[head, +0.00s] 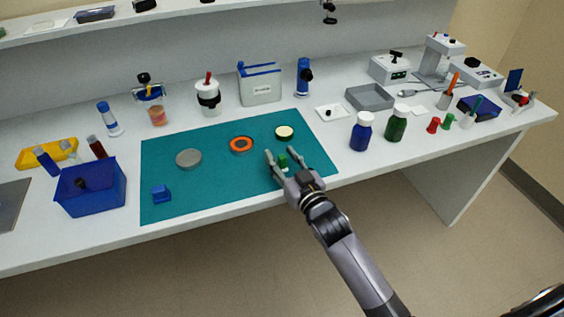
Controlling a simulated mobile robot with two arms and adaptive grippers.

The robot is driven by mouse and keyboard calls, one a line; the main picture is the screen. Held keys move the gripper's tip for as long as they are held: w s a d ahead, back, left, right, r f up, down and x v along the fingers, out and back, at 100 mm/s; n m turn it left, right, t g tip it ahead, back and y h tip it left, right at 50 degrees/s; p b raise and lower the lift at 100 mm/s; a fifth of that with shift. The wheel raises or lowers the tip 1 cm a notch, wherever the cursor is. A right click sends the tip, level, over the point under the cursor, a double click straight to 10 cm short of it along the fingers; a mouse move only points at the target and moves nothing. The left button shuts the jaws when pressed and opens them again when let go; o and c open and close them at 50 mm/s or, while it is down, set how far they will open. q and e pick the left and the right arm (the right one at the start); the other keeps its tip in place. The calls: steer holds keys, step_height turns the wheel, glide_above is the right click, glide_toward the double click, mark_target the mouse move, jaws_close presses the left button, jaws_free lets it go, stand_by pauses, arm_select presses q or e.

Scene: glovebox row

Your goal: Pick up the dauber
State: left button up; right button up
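My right gripper (283,154) is over the front right part of the teal mat (215,195), fingers spread and pointing away from me. A small green piece (283,160) shows between the fingers, with a gap on each side; its lower part is hidden by the gripper. I cannot tell for sure whether this green piece is the dauber. My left gripper is not in view.
On the mat are a grey disc (189,158), an orange ring (241,145), a cream-topped disc (284,132) and a blue block (161,194). Blue (361,132) and green (396,125) bottles stand right of it. A blue bin (91,188) stands left. The mat's front middle is clear.

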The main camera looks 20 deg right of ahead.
mark_target(282, 156)
steer(key=shift+w, duration=0.15)
steer(key=c, duration=0.9)
steer(key=shift+r, duration=0.1)
step_height(282, 156, up, 20)
steer(key=shift+f+p, duration=0.1)
steer(key=shift+p, duration=0.75)
